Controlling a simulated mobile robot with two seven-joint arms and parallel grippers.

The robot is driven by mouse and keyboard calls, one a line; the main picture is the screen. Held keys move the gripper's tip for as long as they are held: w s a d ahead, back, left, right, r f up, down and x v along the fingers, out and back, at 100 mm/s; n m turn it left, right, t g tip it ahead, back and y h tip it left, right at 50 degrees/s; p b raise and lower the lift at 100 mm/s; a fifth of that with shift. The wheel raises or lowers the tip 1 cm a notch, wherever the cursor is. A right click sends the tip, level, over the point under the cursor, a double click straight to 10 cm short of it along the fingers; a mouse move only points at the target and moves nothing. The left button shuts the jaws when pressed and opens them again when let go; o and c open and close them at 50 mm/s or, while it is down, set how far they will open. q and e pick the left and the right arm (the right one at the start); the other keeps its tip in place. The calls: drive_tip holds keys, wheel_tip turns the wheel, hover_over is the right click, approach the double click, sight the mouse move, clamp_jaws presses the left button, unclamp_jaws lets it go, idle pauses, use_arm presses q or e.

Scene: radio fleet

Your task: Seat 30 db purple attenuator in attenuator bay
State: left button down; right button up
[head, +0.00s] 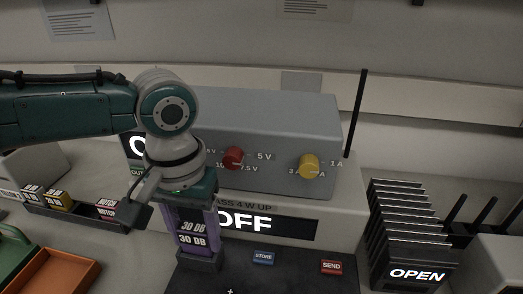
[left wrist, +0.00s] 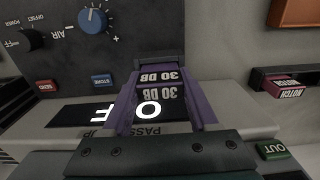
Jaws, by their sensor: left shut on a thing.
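The purple attenuator (head: 199,240), with dark "30 DB" labels, is in my left gripper (head: 188,210). The gripper points down and is shut on it, in front of the lit OFF display. In the left wrist view the attenuator (left wrist: 160,95) lies between the jaws of my left gripper (left wrist: 160,118), labels showing upside down. A dark grey block (head: 200,263) meets its lower end and also shows in the left wrist view (left wrist: 158,61). This may be the attenuator bay; I cannot tell how deep the attenuator sits. My right gripper is not in view.
A grey box with a red knob (head: 233,158) and a yellow knob (head: 309,166) stands behind. STORE (head: 263,257) and SEND (head: 331,267) buttons are on the dark front panel. A dark rack (head: 405,225) with an OPEN display stands right. A holder with a NOTCH block (head: 107,208) and an orange tray (head: 62,277) are left.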

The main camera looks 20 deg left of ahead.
sight(193, 228)
use_arm(q)
drive_tip(key=shift+f, duration=0.4)
drive_tip(key=shift+c, duration=0.5)
unclamp_jaws()
drive_tip(key=shift+r, duration=0.1)
wheel_tip(193, 228, up, 10)
drive_tip(key=shift+f+p, duration=0.1)
drive_tip(key=shift+p, duration=0.85)
